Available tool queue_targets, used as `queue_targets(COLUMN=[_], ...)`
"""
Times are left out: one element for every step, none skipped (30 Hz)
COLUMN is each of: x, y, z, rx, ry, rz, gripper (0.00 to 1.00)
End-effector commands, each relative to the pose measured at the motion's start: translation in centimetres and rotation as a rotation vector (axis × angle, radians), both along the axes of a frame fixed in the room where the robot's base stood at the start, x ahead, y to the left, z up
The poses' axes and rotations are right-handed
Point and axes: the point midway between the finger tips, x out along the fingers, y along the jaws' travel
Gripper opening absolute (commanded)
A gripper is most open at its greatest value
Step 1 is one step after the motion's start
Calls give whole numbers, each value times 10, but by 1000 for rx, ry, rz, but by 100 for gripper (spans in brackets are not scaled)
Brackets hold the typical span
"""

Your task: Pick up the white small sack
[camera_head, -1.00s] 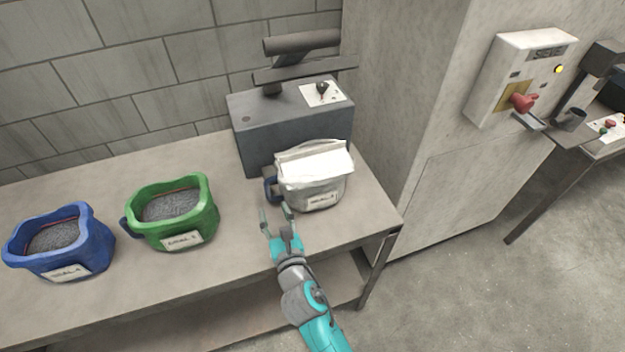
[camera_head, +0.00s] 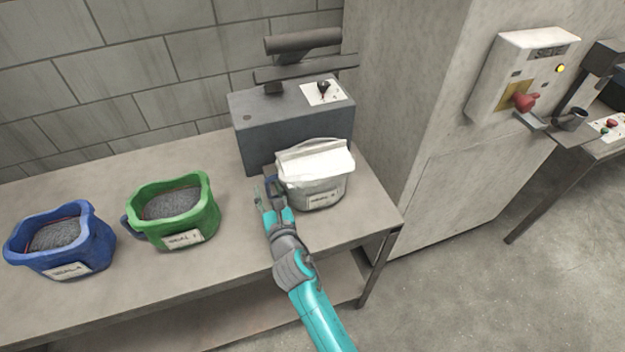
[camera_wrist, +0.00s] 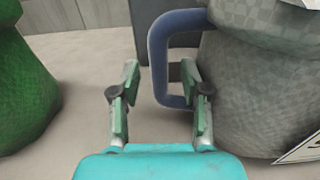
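The white small sack (camera_head: 316,187) stands upright on the table, with a folded white top, a label on its front and a dark blue loop handle (camera_wrist: 158,62) on its left side. In the wrist view its grey woven body (camera_wrist: 262,85) fills the right. My gripper (camera_head: 267,188) is at the handle, left of the sack. In the wrist view my gripper (camera_wrist: 160,85) is open, its two fingers apart with the handle showing beyond and between them, nearer the right finger. I cannot tell whether a finger touches the handle.
A green sack (camera_head: 200,222) and a blue sack (camera_head: 88,252), both open and filled with grey material, stand to the left on the table (camera_head: 235,262). A grey sealing machine (camera_head: 262,122) stands close behind the white sack. A wall-mounted control box (camera_head: 500,85) is at right.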

Motion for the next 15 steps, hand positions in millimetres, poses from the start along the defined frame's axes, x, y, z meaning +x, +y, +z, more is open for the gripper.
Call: queue_targets(x=[0,0,0,0,0,0,0,0,0,0,0,0,0,0,0], y=[0,0,0,0,0,0,0,0,0,0,0,0,0,0,0], z=[0,0,0,0,0,0,0,0,0,0,0,2,2,2,2], rx=[0,0,0,0,0,0,0,0,0,0,0,-1,-1,-1,-1], ry=[0,0,0,0,0,0,0,0,0,0,0,-5,-5,-5,-5], rz=[0,0,0,0,0,0,0,0,0,0,0,1,1,1,1], gripper=[30,22,12,5,0,0,0,0,0,0,0,0,0,0,0])
